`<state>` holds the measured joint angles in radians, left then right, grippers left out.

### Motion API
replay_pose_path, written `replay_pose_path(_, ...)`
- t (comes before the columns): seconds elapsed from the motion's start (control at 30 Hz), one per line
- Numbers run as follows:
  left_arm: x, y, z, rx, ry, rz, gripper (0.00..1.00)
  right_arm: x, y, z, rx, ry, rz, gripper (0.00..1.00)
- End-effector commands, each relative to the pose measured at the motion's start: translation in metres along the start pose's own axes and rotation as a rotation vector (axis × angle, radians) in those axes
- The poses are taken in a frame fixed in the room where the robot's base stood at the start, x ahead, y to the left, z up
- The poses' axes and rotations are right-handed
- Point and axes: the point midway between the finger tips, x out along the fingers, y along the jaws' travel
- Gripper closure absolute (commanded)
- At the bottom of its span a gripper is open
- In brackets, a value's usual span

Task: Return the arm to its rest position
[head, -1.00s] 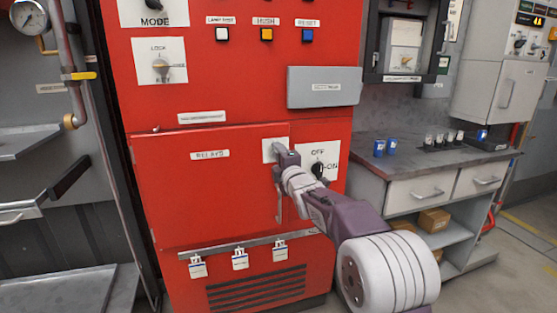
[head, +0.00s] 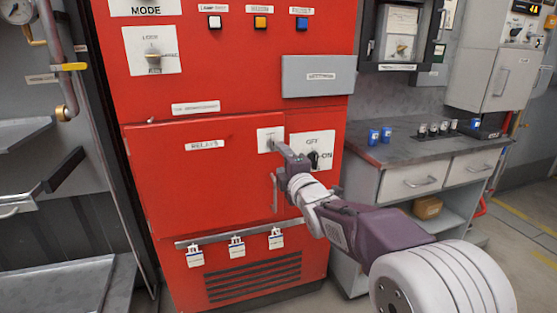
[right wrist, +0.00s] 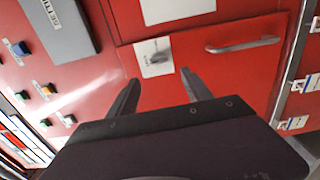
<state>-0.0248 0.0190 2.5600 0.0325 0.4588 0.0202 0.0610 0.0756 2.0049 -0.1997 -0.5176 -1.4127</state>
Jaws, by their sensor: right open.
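My right gripper (head: 281,147) is in front of the red cabinet (head: 190,90), its tip by the small white latch plate (head: 265,135) at the upper right of the RELAYS door (head: 190,180). In the right wrist view the gripper (right wrist: 160,90) has its two fingers spread, with nothing between them. The latch plate (right wrist: 153,57) with its grey knob lies beyond the fingertips, and the door handle (right wrist: 243,44) is to the right. My right arm reaches in from the lower right of the head view. My left gripper is not in view.
An OFF/ON switch (head: 313,159) is just right of the gripper. A grey box (head: 318,75) juts from the cabinet above. Tagged hooks (head: 237,247) hang below the door. A grey workbench (head: 410,140) with drawers stands at right, and shelves (head: 70,275) at left.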

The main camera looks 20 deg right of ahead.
Motion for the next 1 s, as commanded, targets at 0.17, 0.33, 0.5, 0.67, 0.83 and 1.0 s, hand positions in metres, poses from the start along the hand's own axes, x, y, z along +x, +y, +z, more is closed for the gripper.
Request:
replay_pose_path(0.17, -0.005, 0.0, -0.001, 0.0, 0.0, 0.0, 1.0, -0.026, -0.074, -0.02, 0.104, 0.008, -0.22, 0.42)
replay_pose_path(0.33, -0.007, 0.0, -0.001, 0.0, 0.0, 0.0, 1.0, -0.104, -0.209, -0.025, 0.52, -0.183, -0.67, 0.42)
replay_pose_path(0.5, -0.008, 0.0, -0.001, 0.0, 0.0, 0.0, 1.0, -0.198, -0.289, -0.028, 0.876, -0.511, -0.98, 0.42)
replay_pose_path(0.67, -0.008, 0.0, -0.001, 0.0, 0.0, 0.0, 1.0, -0.28, -0.328, -0.033, 1.149, -0.904, -1.143, 0.42)
replay_pose_path(0.83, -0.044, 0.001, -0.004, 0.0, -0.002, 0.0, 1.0, -0.307, -0.295, -0.034, 1.329, -1.169, -1.127, 0.42)
replay_pose_path(1.0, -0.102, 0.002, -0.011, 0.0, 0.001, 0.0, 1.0, -0.307, -0.237, -0.033, 1.326, -1.165, -1.127, 0.42)
